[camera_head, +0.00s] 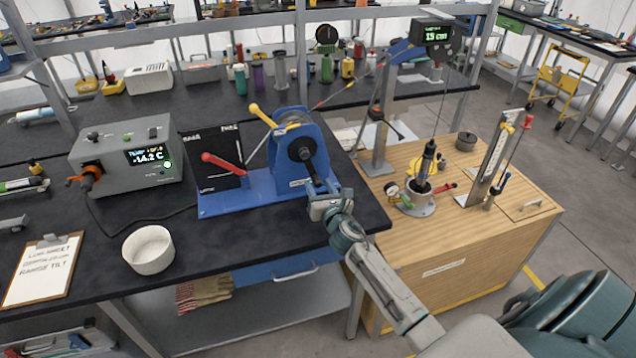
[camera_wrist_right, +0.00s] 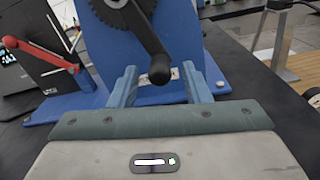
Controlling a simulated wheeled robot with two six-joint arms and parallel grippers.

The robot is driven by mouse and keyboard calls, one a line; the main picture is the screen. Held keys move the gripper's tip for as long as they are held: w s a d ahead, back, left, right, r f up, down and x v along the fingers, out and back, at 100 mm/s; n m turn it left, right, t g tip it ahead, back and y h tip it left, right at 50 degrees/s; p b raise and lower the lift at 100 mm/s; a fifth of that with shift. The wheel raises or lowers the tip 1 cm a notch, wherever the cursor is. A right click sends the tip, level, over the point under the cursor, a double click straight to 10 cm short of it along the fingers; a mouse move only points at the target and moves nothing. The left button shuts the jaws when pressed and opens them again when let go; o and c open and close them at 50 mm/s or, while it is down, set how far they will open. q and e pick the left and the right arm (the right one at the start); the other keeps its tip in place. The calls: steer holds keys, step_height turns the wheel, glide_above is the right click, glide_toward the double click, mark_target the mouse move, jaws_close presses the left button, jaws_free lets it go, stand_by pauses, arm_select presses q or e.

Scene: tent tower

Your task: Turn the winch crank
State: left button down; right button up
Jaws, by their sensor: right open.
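The winch (camera_head: 297,140) stands on a blue base at the front right of the black bench, with a blue frame and a dark toothed wheel (camera_wrist_right: 115,12). Its black crank (camera_head: 311,172) hangs downward from the hub. In the right wrist view the crank arm (camera_wrist_right: 136,27) slants down to a rounded black knob (camera_wrist_right: 159,72). My right gripper (camera_head: 322,195) is open at the crank's lower end. Its blue fingers (camera_wrist_right: 158,84) stand either side of the knob, with a gap on both sides. The left gripper is not in view.
A red-handled lever (camera_head: 222,163) and a yellow-handled lever (camera_head: 262,115) are at the winch. A grey temperature box (camera_head: 125,160), white bowl (camera_head: 148,250) and clipboard (camera_head: 42,268) lie left. A wooden cabinet (camera_head: 455,255) with a gauge and fittings stands right.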

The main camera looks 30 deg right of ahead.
steer(key=shift+x, duration=0.8)
jaws_close()
steer(key=a+m, duration=0.1)
steer(key=m+b, duration=0.1)
steer(key=a+m, duration=0.1)
steer(key=shift+w+a+f+m+b, duration=0.3)
steer(key=shift+a+m, duration=0.05)
steer(key=shift+m, duration=0.05)
steer(key=shift+w+a+r+m, duration=0.15)
steer(key=shift+a+m, duration=0.25)
steer(key=shift+m, duration=0.2)
jaws_free()
